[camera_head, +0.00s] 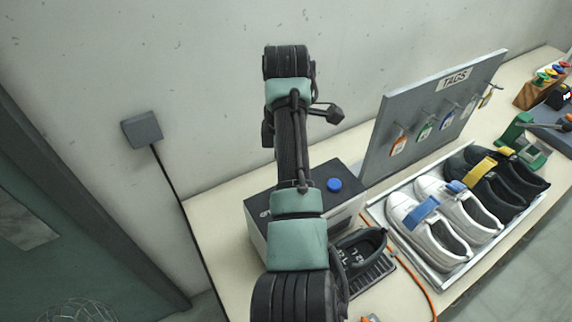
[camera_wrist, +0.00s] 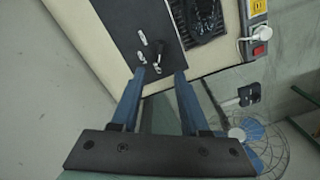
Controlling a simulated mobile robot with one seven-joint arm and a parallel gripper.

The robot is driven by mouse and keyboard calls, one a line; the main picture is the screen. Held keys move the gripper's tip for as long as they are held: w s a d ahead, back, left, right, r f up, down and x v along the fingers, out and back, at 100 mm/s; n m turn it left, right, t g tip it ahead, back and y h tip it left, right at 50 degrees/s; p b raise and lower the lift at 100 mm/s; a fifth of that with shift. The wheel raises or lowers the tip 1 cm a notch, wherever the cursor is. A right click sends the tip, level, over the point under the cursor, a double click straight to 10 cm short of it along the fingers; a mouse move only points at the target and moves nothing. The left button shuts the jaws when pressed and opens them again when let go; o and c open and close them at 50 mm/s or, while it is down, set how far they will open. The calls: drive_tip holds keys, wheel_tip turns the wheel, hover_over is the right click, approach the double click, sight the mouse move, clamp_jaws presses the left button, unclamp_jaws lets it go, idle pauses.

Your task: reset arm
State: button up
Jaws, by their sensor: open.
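My arm (camera_head: 291,140) rises through the middle of the head view, in front of the wall and the bench. My gripper shows in the wrist view (camera_wrist: 161,76), with its two blue fingers apart and no object held between them. Its fingertips appear over the edge of the bench, near a dark panel (camera_wrist: 122,14) with white marks. My fingers do not show clearly in the head view. A dark box with a blue button (camera_head: 334,185) stands partly behind my arm.
A dark shoe (camera_head: 361,245) sits on a black grate right of my arm. A tray (camera_head: 448,283) holds white and black shoes with coloured straps. Behind it stands the TAGS board (camera_head: 425,105). An orange cable crosses the bench.

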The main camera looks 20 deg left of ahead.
drive_tip(key=shift+r, duration=0.65)
drive_tip(key=w+a+r+m+t+y+b, duration=0.1)
drive_tip(key=w+r+m+t+y+b, duration=0.15)
drive_tip(key=w+r+m+t, duration=0.4)
drive_tip(key=w+d+r+m+t+y, duration=0.1)
drive_tip(key=d+r+m+t, duration=0.1)
drive_tip(key=r+t, duration=0.35)
drive_tip(key=w+d+r+m+t+y, duration=0.1)
drive_tip(key=w+r+m+t, duration=0.1)
drive_tip(key=r, duration=0.6)
drive_tip(key=s+d+r+m+t+b, duration=0.1)
drive_tip(key=s+d+r+m+t, duration=0.2)
drive_tip(key=r, duration=0.3)
drive_tip(key=s+d+r+m+t+b, duration=0.1)
drive_tip(key=s+d+r+m+t, duration=0.1)
drive_tip(key=s+d+r+t, duration=0.3)
drive_tip(key=s+d+r+m+t+h, duration=0.2)
drive_tip(key=s+d+r+m, duration=0.1)
drive_tip(key=s+r, duration=0.3)
drive_tip(key=s+d+r+m+t+h+b, duration=0.1)
drive_tip(key=s+d+r+m+t+h, duration=0.1)
drive_tip(key=s+r, duration=0.4)
drive_tip(key=shift+s+d+r+m+t, duration=0.3)
drive_tip(key=shift+s+d+m+t, duration=0.3)
drive_tip(key=shift+s+m, duration=0.55)
drive_tip(key=shift+s+a+h, duration=0.15)
drive_tip(key=shift+a+h, duration=0.05)
drive_tip(key=shift+h, duration=0.05)
